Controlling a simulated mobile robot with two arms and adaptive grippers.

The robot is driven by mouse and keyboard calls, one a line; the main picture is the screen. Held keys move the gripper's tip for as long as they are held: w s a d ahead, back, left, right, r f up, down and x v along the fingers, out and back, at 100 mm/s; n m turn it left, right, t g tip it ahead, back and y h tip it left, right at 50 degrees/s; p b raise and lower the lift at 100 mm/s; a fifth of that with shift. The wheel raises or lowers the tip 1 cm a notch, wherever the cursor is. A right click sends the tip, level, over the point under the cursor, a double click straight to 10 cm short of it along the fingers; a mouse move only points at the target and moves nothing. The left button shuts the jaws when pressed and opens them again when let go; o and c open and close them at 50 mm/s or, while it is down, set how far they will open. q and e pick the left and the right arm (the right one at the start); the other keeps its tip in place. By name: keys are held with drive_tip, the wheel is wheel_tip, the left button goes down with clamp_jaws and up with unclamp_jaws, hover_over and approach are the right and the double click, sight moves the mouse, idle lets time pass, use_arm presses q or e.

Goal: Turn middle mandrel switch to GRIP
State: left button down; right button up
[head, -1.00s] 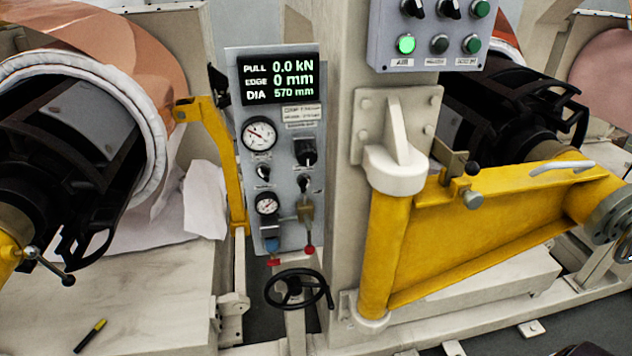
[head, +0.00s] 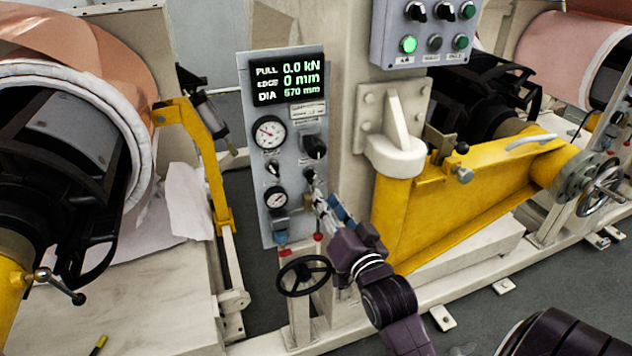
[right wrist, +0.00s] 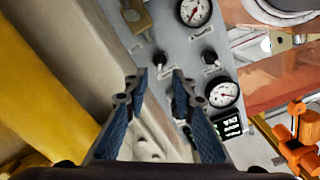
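The grey control panel (head: 262,215) stands at the middle, with a large black selector (head: 314,147) and two small black knobs below it, a left one (head: 273,168) and a right one (head: 309,175). Their lettering is too small to read, so I cannot tell which is the mandrel switch. My right gripper (head: 322,200) is at the panel's lower right. In the right wrist view its fingers (right wrist: 159,78) are apart. The right small knob (right wrist: 160,60) shows between and beyond the tips; contact cannot be told. The left small knob (right wrist: 208,56) is farther right. My left gripper is out of view.
A brass lever (right wrist: 137,15) is close by on the panel. A black handwheel (head: 304,275) sits below. The yellow swing arm (head: 410,220) is right of my right arm, and a yellow bracket (head: 205,150) is left of the panel. A switch box (head: 400,50) hangs above.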

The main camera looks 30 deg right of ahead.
sight(313, 179)
drive_tip(key=p+x, duration=0.1)
drive_tip(key=x, duration=0.6)
drive_tip(key=shift+w, duration=0.25)
clamp_jaws()
